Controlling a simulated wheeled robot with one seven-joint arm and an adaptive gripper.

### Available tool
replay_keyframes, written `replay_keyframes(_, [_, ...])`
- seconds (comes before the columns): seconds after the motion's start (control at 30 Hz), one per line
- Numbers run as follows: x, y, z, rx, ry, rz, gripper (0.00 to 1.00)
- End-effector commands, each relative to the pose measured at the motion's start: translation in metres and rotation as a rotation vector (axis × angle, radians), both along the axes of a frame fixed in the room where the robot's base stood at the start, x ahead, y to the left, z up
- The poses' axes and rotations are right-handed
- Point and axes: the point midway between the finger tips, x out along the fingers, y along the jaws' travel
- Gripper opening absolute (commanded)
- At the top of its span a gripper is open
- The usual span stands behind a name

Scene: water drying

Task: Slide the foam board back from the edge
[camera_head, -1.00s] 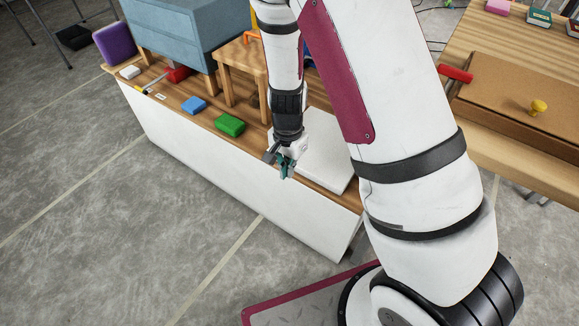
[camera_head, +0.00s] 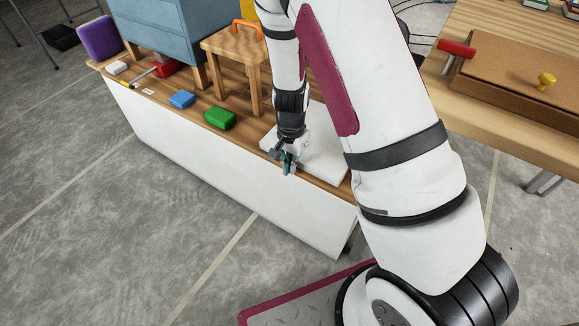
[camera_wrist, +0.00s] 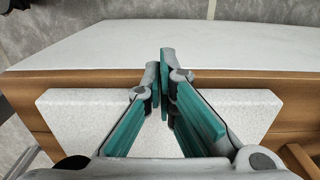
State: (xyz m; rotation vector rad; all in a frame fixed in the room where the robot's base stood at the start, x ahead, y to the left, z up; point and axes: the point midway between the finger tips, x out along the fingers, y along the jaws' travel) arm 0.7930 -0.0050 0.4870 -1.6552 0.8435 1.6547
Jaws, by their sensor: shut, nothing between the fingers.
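The white foam board (camera_head: 322,160) lies flat on the wooden bench top (camera_head: 240,102), partly behind my arm in the head view. In the wrist view the board (camera_wrist: 75,115) shows on both sides of my fingers, with a strip of bare wood (camera_wrist: 100,78) between its near edge and the bench's front edge. My gripper (camera_head: 288,168) points down at the front edge of the bench, by the board's front side. Its teal fingers (camera_wrist: 165,60) are closed together and hold nothing. Whether they touch the board is unclear.
A green block (camera_head: 220,118), a blue block (camera_head: 182,99) and a small wooden stool (camera_head: 237,52) stand left of the board. A blue-grey cabinet (camera_head: 150,35) is farther left. Another table with a brown case (camera_head: 510,80) is at right. Open floor lies in front.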

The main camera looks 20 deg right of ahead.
Motion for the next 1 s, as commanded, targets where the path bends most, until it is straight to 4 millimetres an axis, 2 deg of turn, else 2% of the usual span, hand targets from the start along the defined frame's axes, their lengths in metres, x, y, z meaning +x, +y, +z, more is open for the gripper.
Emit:
replay_keyframes(0.17, [0.006,-0.008,0.0,0.0,0.0,-0.003,0.0])
replay_keyframes(0.4, [0.039,-0.053,0.001,0.0,-0.001,-0.003,0.0])
replay_keyframes(0.53, [0.051,-0.071,0.0,0.0,-0.001,-0.002,0.0])
replay_keyframes(1.0, [0.055,-0.076,0.0,0.0,0.0,0.0,0.0])
